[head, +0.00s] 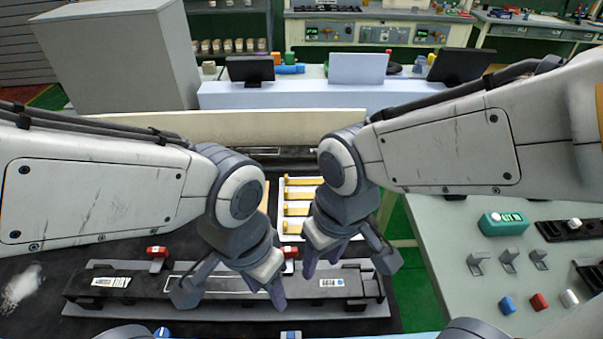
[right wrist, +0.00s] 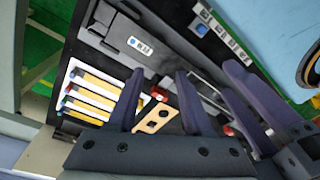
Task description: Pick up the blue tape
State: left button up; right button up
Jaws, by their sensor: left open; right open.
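A round roll (right wrist: 312,65) with a dark rim and tan core is cut off at the right edge of the right wrist view. It lies on a light blue surface and may be the tape; I cannot tell its outer colour. In the head view I cannot make out a clear blue tape. My left gripper (head: 232,298) is open and empty over the long black clip fixture. My right gripper (head: 348,262) is open over the fixture's right part, beside the left one. In the right wrist view, my right gripper (right wrist: 160,82) is empty and well away from the roll.
The black fixture (head: 230,308) lies below both grippers. A white tray with yellow strips (head: 299,183) is behind it. A grey-green table (head: 450,285) at right holds a green box (head: 503,223) and small coloured blocks. A cream barrier (head: 230,126) and monitors stand behind.

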jog(key=w+d+m+t+p, duration=0.1)
jog(key=w+d+m, duration=0.1)
jog(key=w, duration=0.7)
jog(key=w+d+m+t+p, duration=0.1)
jog(key=w+d+m, duration=0.1)
jog(key=w, duration=0.7)
jog(key=w+d+f, duration=0.2)
jog(key=w, duration=0.2)
jog(key=w+d+f+m+t, duration=0.1)
jog(key=w+d+f, duration=0.1)
jog(key=w, duration=0.3)
jog(key=w+d+f+m+h+p, duration=0.1)
jog(key=w+d+f, duration=0.2)
jog(key=w+d, duration=0.1)
jog(key=shift+w+d+t, duration=0.2)
jog(key=shift+w+t, duration=0.05)
jog(key=shift+t, duration=0.15)
jog(key=shift+p+x, duration=0.3)
jog(key=shift+x, duration=0.6)
jog(key=p+x, duration=0.1)
jog(key=x, duration=0.3)
jog(key=shift+s+a+f, duration=0.1)
jog(key=shift+a+f, duration=0.05)
jog(key=shift+c, duration=0.3)
grip_shut()
